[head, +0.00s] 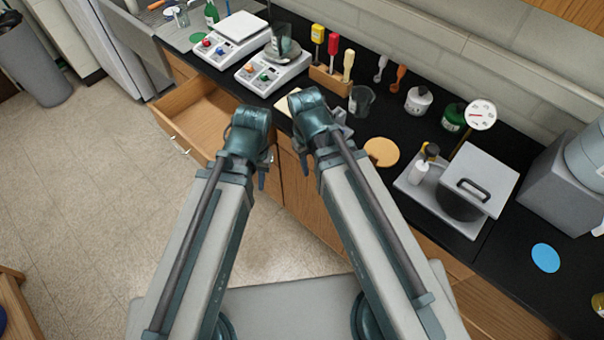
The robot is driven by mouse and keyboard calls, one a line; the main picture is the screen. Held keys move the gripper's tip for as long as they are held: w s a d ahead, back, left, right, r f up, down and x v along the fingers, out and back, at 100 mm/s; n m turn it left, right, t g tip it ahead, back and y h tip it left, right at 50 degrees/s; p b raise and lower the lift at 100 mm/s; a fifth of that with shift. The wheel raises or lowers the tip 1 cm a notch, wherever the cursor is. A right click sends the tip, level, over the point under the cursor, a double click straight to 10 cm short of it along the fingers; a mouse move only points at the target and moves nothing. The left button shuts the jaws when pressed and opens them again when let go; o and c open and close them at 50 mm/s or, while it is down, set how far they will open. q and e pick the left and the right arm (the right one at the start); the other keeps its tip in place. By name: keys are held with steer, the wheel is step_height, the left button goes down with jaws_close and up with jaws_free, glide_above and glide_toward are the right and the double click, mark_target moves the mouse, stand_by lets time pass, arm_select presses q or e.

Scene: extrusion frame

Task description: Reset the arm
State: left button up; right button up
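My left arm reaches up the middle of the head view, with my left gripper (264,170) at its far end, in front of the open drawer's right side. My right arm runs beside it, with my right gripper (299,160) close to the left one, near the counter's front edge. Both grippers point away from the camera and are partly hidden by their own wrists. I cannot see clearly whether their fingers are open or shut. No held object shows at either one.
An open wooden drawer (178,125) juts out at the left.

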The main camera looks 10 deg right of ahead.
steer(key=shift+m, duration=0.5)
steer(key=s+a, duration=0.3)
steer(key=shift+s+a, duration=0.1)
steer(key=shift+a, duration=0.05)
steer(key=shift+f, duration=0.1)
step_height(320, 180, down, 13)
steer(key=b, duration=1.3)
